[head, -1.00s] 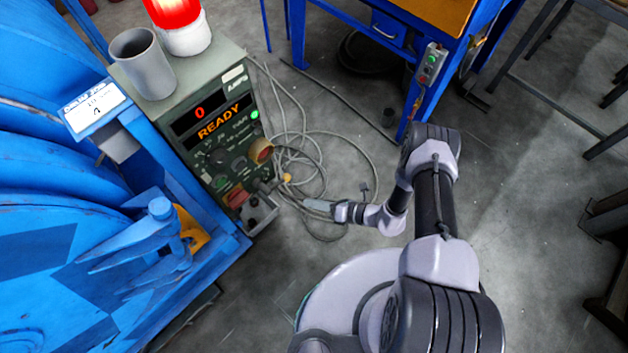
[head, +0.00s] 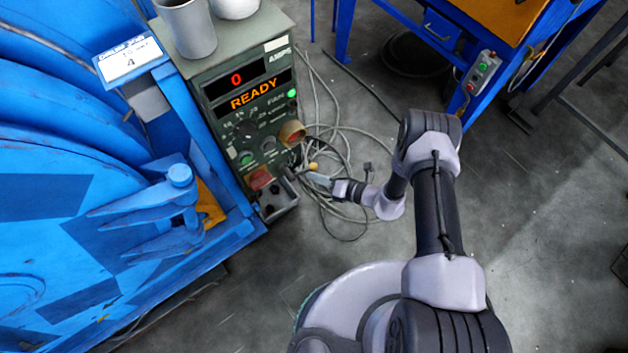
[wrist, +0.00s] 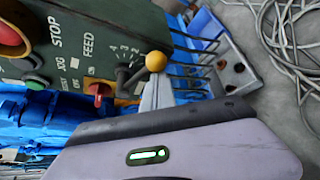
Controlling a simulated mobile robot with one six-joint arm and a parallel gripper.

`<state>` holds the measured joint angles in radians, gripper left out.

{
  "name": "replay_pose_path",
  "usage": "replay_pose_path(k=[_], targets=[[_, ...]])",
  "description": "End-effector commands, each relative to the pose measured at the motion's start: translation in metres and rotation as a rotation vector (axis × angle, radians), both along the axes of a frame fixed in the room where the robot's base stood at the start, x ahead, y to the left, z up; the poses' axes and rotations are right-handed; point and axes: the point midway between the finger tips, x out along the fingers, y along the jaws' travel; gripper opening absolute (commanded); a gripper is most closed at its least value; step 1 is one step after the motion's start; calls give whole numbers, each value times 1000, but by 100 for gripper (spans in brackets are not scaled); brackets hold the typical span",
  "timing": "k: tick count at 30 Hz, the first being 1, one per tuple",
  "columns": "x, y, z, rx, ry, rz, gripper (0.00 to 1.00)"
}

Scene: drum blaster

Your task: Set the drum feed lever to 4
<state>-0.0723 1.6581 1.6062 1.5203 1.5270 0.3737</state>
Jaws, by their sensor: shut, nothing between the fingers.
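The drum feed lever has a yellow ball knob (wrist: 155,61) and sticks out from the panel beside the word FEED and a small number scale in the wrist view. The number it points at is too small to tell. The knob (head: 312,167) also shows in the head view at the panel's lower right. My gripper (head: 318,181) is shut and empty, just below the knob.
The green control box (head: 202,82) shows 0 and READY. A red knob (wrist: 101,90) and a green button (wrist: 36,82) sit near the lever. A card (head: 130,62) reads 4. Loose cables (head: 345,150) lie on the floor behind my gripper. The blue drum machine (head: 60,180) stands left.

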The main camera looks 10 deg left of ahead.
Motion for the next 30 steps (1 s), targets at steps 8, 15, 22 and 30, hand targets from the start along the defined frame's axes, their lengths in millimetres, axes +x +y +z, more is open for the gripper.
replay_pose_path(k=[8, 15, 22, 30], targets=[[0, 0, 2, -9, -11, 0, 0], [1, -1, 6, -75, -88, 0, 0], [2, -2, 11, -141, -164, 1, 0], [4, -4, 26, -262, -305, 1, 0]])
